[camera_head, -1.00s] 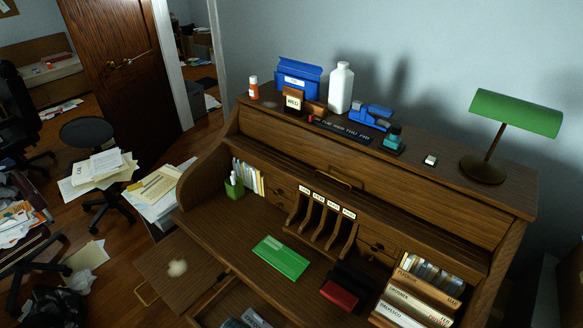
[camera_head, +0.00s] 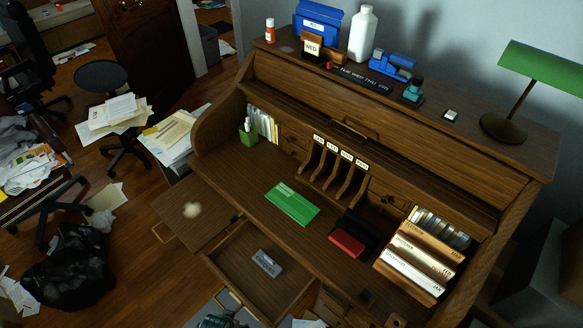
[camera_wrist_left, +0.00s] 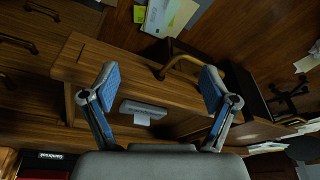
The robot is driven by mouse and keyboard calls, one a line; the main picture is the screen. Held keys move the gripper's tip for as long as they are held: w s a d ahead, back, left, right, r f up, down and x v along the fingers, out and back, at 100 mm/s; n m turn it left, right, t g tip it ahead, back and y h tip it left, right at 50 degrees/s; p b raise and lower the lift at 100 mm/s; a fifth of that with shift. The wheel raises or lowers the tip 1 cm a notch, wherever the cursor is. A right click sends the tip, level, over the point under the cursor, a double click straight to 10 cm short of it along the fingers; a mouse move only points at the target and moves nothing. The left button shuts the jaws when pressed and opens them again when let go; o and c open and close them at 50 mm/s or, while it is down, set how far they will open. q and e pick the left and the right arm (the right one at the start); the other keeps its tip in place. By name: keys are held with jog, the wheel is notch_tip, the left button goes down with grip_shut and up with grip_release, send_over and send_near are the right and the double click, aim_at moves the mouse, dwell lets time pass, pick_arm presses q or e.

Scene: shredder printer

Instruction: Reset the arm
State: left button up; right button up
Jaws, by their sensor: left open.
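My left gripper (camera_wrist_left: 158,88) is open in the left wrist view, with its two blue-padded fingers wide apart and nothing held. Past the fingers lie the open drawer (camera_wrist_left: 95,62) and its brass handle (camera_wrist_left: 182,62). A small grey object with a white label (camera_wrist_left: 143,109) shows between the fingers. The same grey object (camera_head: 266,263) lies in the open drawer (camera_head: 235,250) in the head view. Dark mechanical parts, which seem to be of my left arm, show at the bottom edge in front of the drawer. My right gripper is not in view.
The roll-top desk (camera_head: 225,165) holds a green flat item (camera_head: 292,204), a red and black item (camera_head: 346,243) and books (camera_head: 415,262). A pull-out board (camera_head: 180,205) extends left. A black bag (camera_head: 68,270) and a stool (camera_head: 101,75) stand on the floor.

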pick_arm(q)
jog(key=s+f+g, duration=0.1)
jog(key=s+f, duration=0.1)
jog(key=f, duration=0.8)
jog(key=s+f, duration=0.3)
jog(key=f, duration=0.7)
jog(key=s+a+f+g, duration=0.1)
jog(key=s+a+f, duration=0.2)
jog(key=s+f, duration=0.9)
jog(key=shift+s+f, duration=0.35)
jog(key=shift+s, duration=0.85)
